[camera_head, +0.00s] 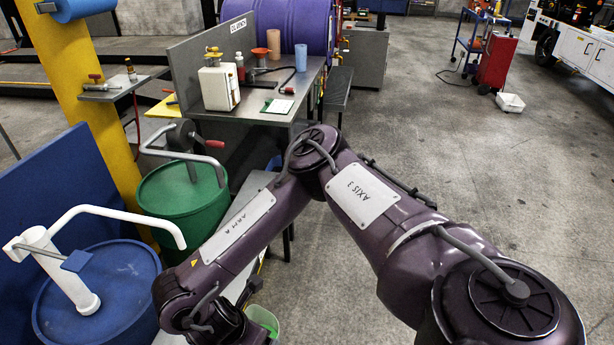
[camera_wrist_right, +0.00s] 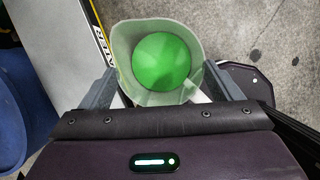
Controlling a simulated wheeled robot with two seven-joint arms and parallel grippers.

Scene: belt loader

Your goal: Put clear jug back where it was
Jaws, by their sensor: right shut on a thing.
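The clear jug (camera_wrist_right: 122,52) is a translucent, pale green container with bright green content, seen from above in the right wrist view. My right gripper (camera_wrist_right: 160,88) has one finger on either side of the jug and is shut on it. In the head view, part of the jug (camera_head: 263,320) shows at the bottom edge, beside my right wrist. The arm hides the rest of it there, and what lies beneath the jug is hidden. My left gripper is in neither view.
A blue drum (camera_head: 118,290) with a white pump and a green drum (camera_head: 190,205) with a crank pump stand at left. A grey bench (camera_head: 238,117) behind holds a cream canister (camera_head: 219,86), an orange funnel (camera_head: 273,42) and cups. Open floor (camera_head: 470,160) lies at right.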

